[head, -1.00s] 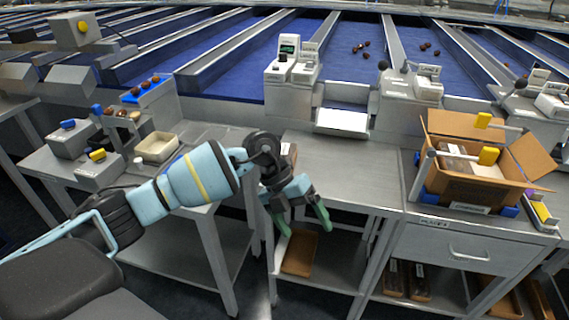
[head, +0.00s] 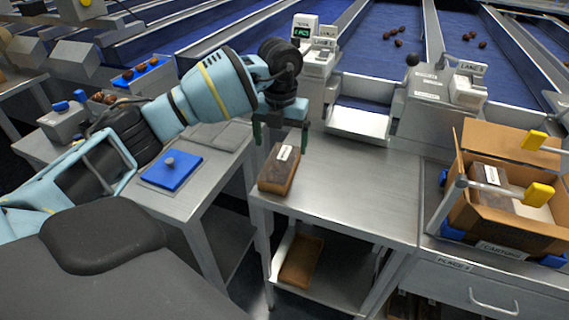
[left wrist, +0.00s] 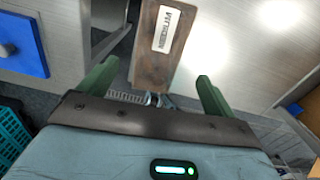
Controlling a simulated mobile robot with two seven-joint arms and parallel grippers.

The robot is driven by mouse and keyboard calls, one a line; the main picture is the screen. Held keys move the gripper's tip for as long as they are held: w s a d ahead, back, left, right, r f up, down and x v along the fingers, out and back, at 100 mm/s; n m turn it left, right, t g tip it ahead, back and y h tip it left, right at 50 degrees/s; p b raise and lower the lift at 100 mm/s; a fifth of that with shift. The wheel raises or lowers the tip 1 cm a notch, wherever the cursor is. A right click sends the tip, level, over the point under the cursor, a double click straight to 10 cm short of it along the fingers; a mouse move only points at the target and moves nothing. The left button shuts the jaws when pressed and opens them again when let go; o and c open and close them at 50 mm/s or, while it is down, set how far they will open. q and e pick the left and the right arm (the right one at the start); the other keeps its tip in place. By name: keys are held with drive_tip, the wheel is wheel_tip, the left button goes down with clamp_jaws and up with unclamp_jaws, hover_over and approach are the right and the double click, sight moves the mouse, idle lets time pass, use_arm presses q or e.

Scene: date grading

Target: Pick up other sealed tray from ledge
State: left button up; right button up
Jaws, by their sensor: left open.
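A sealed brown tray with a white label (head: 279,170) lies on the left end of the grey metal ledge (head: 345,185). My left gripper (head: 281,138) is open and empty above and just behind that tray in the head view, apart from it as far as I can see. In the left wrist view the tray (left wrist: 157,62) shows ahead, between the lines of the two green fingertips (left wrist: 158,80). Another sealed tray (head: 488,190) lies inside the open carton (head: 510,160) at the right. My right gripper is not in view.
A brown tray (head: 301,262) rests on the shelf under the ledge. A blue plate with a knob (head: 172,170) lies on the left bench. A scale with a green display (head: 306,50) stands behind the ledge, whose middle is clear.

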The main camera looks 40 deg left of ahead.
sight(280, 161)
use_arm(q)
drive_tip(key=shift+s+f, duration=0.15)
drive_tip(key=shift+f, duration=0.15)
drive_tip(key=shift+w+a+f, duration=0.1)
drive_tip(key=shift+w+f, duration=0.05)
drive_tip(key=shift+f, duration=1.65)
drive_tip(key=shift+w+a+f, duration=0.1)
drive_tip(key=shift+f, duration=1.65)
drive_tip(key=c, duration=1.1)
